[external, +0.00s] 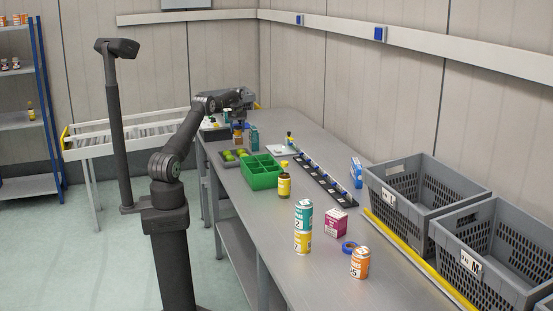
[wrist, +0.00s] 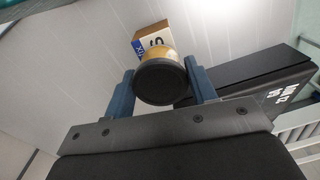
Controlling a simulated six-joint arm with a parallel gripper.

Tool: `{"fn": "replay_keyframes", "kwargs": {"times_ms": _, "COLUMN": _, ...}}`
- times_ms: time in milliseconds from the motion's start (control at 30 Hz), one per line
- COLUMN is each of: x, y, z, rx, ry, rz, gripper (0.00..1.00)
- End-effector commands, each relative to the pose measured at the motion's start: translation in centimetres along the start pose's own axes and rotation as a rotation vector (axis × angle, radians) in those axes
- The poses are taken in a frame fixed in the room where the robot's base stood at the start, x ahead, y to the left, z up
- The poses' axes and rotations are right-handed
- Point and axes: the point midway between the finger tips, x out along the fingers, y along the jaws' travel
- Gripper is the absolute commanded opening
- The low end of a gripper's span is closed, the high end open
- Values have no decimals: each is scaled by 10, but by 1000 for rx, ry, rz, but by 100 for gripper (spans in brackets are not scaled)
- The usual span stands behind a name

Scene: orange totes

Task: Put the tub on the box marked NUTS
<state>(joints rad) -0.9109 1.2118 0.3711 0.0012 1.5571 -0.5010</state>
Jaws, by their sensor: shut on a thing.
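In the wrist view my gripper (wrist: 160,70) has its two blue fingers shut on the sides of a round tub (wrist: 161,84). The tub has a dark round end facing the camera and a yellow-orange side. A dark box (wrist: 270,82) with white lettering lies just right of the tub in that view; the lettering is at an angle and hard to read, possibly NUTS. In the external view my gripper (external: 240,122) is over the far end of the table, and the tub is too small there to make out surely.
In the external view a teal box (external: 254,138), green bin (external: 262,178) and yellow bottle (external: 284,186) stand nearby. Grey totes (external: 405,205) line the right; stacked cans (external: 303,215) stand nearer.

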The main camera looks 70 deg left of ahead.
Motion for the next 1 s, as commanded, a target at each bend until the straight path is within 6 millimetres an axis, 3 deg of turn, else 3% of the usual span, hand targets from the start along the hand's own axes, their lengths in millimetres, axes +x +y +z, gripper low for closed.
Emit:
{"fn": "replay_keyframes", "kwargs": {"times_ms": 100, "x": 3, "y": 0, "z": 0, "rx": 0, "ry": -1, "rz": 0, "gripper": 26}}
{"fn": "replay_keyframes", "kwargs": {"times_ms": 133, "x": 3, "y": 0, "z": 0, "rx": 0, "ry": -1, "rz": 0, "gripper": 57}}
{"fn": "replay_keyframes", "kwargs": {"times_ms": 200, "x": 3, "y": 0, "z": 0, "rx": 0, "ry": 0, "rz": 0, "gripper": 71}}
{"fn": "replay_keyframes", "kwargs": {"times_ms": 233, "x": 3, "y": 0, "z": 0, "rx": 0, "ry": -1, "rz": 0, "gripper": 73}}
{"fn": "replay_keyframes", "kwargs": {"times_ms": 567, "x": -2, "y": 0, "z": 0, "rx": 0, "ry": 1, "rz": 1, "gripper": 73}}
{"fn": "replay_keyframes", "kwargs": {"times_ms": 1000, "x": -66, "y": 0, "z": -1, "rx": 0, "ry": 1, "rz": 1, "gripper": 73}}
